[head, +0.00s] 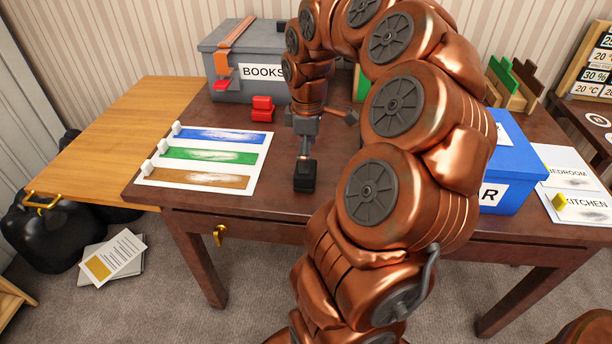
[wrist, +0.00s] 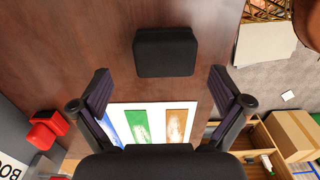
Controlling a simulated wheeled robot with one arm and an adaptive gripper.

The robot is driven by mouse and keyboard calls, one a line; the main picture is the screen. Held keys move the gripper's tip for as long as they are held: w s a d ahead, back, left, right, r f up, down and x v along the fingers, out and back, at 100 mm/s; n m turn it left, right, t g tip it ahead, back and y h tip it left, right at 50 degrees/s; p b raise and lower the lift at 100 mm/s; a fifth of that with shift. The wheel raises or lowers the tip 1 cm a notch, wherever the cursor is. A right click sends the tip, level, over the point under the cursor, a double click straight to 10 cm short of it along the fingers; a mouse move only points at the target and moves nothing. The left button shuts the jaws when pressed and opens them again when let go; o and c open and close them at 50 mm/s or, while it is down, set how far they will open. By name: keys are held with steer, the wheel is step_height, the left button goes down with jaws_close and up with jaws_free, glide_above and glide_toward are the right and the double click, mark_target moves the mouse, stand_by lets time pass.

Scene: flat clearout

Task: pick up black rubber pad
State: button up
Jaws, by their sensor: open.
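The black rubber pad (head: 304,181) looks like a small dark block on the brown table, near its front edge. In the wrist view the black pad (wrist: 165,52) lies ahead of my gripper (wrist: 160,76), roughly centred between the two spread fingers. The fingers are open, and clear space shows between each of them and the pad. In the head view my gripper (head: 304,153) points down just above the pad. Whether it touches the pad cannot be told there.
A sheet with blue, green and brown strips (head: 208,157) lies left of the pad. Red blocks (head: 262,108) and a grey BOOKS box (head: 240,72) stand behind. A blue box (head: 512,165) stands right, beyond my arm. The table's front edge (head: 250,219) is close.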

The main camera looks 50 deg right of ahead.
steer(key=shift+a+f, duration=0.2)
steer(key=shift+f, duration=1.15)
steer(key=shift+a+f, duration=0.15)
steer(key=shift+f, duration=1.2)
steer(key=c, duration=1.1)
steer(key=shift+r, duration=0.15)
steer(key=shift+r, duration=1.65)
steer(key=s+a+r, duration=0.1)
steer(key=s+a, duration=0.9)
steer(key=s, duration=0.2)
steer(key=shift+s+a+r+b, duration=0.15)
steer(key=shift+r+b, duration=0.15)
steer(key=shift+b, duration=0.15)
